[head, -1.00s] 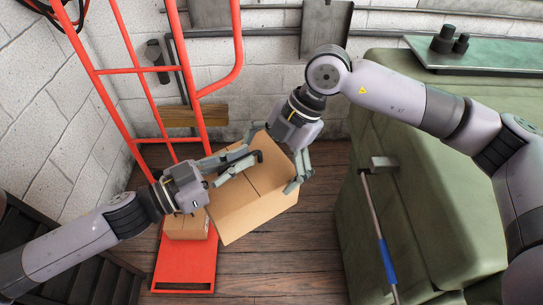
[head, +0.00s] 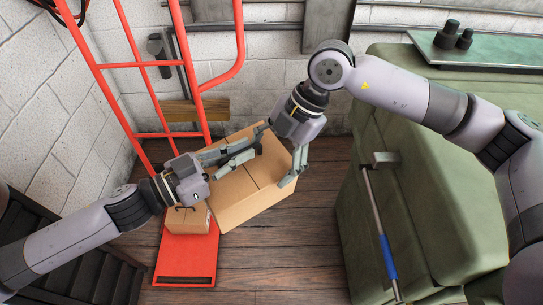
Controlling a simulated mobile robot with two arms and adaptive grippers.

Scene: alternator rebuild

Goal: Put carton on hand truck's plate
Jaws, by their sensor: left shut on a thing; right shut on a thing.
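A brown cardboard carton (head: 258,205) is held tilted between my two grippers, to the right of the hand truck and in front of the back wall. My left gripper (head: 250,144) is shut on the carton at its upper left side, its fingers lying across the carton. My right gripper (head: 281,160) is shut on the carton's upper right side, with one finger seen outside that edge. The red hand truck (head: 205,86) stands at the left with its red plate (head: 186,262) low at the front. My arms hide part of the carton and the truck.
A smaller carton (head: 187,219) sits on the rear of the plate; the plate's front part is bare. Dark steps (head: 75,270) are at the lower left. A green covered block (head: 400,215) with a blue-gripped rod (head: 387,255) fills the right. Wooden floor (head: 280,255) is clear between.

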